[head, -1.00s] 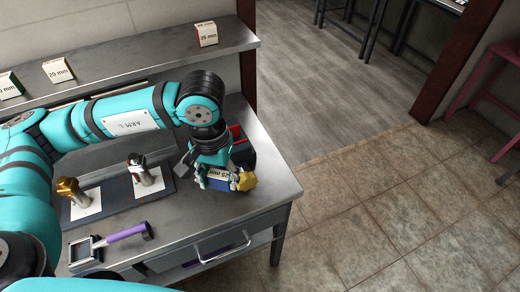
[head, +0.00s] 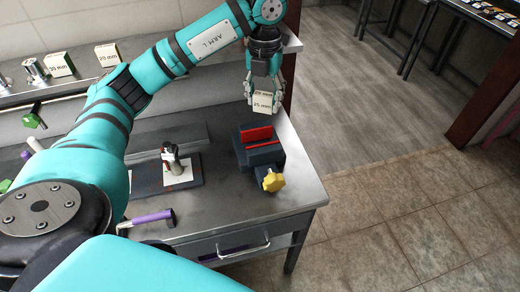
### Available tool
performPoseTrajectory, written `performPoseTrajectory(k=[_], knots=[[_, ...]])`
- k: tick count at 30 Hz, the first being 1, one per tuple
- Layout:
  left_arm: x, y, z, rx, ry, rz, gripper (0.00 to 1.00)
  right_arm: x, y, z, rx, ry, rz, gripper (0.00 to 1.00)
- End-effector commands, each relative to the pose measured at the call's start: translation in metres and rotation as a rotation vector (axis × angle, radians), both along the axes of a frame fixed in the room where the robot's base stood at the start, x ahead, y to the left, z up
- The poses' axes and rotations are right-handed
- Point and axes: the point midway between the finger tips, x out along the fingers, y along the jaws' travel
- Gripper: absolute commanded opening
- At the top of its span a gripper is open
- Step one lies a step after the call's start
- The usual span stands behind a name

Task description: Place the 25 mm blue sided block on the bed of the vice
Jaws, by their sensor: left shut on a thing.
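My left gripper (head: 264,90) is shut on a small cream block (head: 263,104) marked 25 mm. The gripper points down, with a finger on each side of the block. The block hangs above the back of the vice (head: 262,150), apart from it. No blue side of the block shows from here. The vice is dark with red jaw faces and a yellow handle (head: 272,181). It stands near the right end of the grey bench (head: 225,215). My right gripper is not in view.
A back shelf carries cream blocks (head: 62,64) at the left. On the bench, a dark plate holds a metal fitting (head: 172,158), left of the vice. A purple-handled tool (head: 150,218) lies near the front edge. My left arm crosses above the bench.

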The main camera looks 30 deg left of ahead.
Motion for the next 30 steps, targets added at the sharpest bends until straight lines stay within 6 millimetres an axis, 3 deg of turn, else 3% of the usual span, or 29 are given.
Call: performPoseTrajectory(k=[3, 6, 11, 15, 24, 30], knots=[[0.006, 0.010, 0.007, 0.000, 0.000, 0.284, 0.10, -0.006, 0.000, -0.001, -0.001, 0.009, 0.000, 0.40], [0.009, 0.016, 0.011, -0.001, 0.000, 0.441, 0.10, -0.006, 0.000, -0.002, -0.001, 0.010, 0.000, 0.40], [0.010, 0.019, 0.004, 0.001, 0.003, 0.548, 0.10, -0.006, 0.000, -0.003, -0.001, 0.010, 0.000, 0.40], [0.009, 0.019, -0.026, 0.002, 0.007, 0.554, 0.10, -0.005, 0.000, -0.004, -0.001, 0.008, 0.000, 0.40], [0.009, 0.020, -0.099, 0.002, 0.005, 0.553, 0.10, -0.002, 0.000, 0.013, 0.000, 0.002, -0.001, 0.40], [0.010, 0.019, -0.121, 0.001, 0.001, 0.551, 0.10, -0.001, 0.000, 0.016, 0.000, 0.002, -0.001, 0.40]])
